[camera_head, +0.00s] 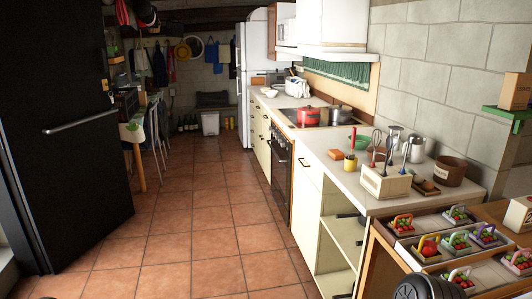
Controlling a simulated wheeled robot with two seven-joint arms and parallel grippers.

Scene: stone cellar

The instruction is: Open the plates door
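No door in view carries a label that I can read as plates, and I cannot tell which one is meant. No plates are clearly visible.
A large black door (62,130) with a bar handle stands at the left. The tiled floor (190,225) is clear down the middle. The counter holds a red pot (308,117) and a utensil box (386,184). A crate of small baskets (408,262) is at the lower right.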

